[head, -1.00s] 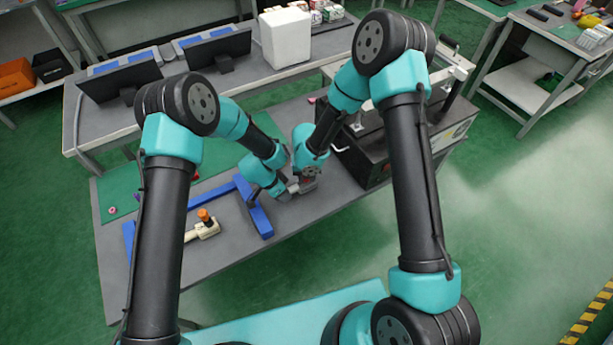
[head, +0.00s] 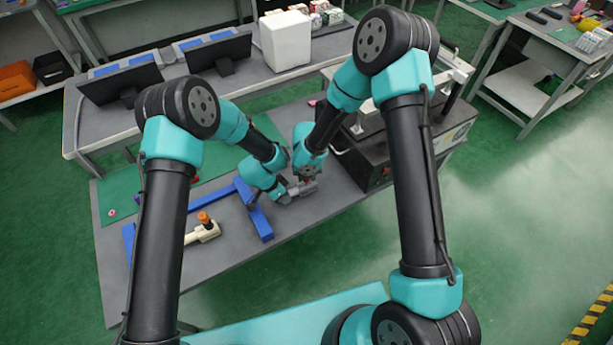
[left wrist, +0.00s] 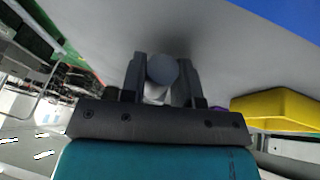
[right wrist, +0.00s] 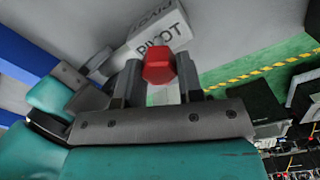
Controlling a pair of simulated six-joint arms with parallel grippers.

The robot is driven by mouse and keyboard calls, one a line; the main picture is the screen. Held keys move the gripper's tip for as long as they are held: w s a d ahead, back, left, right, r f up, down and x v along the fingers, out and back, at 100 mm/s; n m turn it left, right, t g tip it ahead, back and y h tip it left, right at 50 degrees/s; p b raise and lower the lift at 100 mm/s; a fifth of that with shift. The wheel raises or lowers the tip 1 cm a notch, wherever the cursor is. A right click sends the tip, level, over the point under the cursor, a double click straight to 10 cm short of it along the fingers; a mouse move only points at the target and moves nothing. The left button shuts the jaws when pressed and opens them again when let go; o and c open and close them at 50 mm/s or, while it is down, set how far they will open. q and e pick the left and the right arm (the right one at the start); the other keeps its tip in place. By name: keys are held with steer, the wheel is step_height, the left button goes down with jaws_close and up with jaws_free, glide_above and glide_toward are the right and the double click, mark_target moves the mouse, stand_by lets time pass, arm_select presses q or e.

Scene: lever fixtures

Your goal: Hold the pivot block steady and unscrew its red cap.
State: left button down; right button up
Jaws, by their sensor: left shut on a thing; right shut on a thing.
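The pivot block (right wrist: 150,35) is pale grey with PIVOT lettered on it, seen in the right wrist view. Its red hexagonal cap (right wrist: 158,66) sits between the fingers of my right gripper (right wrist: 156,80), which is shut on it. My left gripper (left wrist: 161,80) is shut on a grey part of the block with a round end (left wrist: 162,69). In the head view my left gripper (head: 285,194) and right gripper (head: 307,176) meet close together over the table, mostly hiding the block. Whether the cap is apart from the block cannot be told.
A blue frame (head: 255,212) lies on the grey table (head: 220,262), left of the grippers. A cream part (head: 203,234) with an orange top (head: 203,216) lies farther left. A dark machine (head: 365,160) stands close on the right. The table front is clear.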

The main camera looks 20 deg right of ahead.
steer(key=shift+r, duration=1.2)
arm_select(q)
steer(key=c, duration=0.8)
jaws_free()
steer(key=shift+r, duration=0.1)
steer(key=v, duration=1.2)
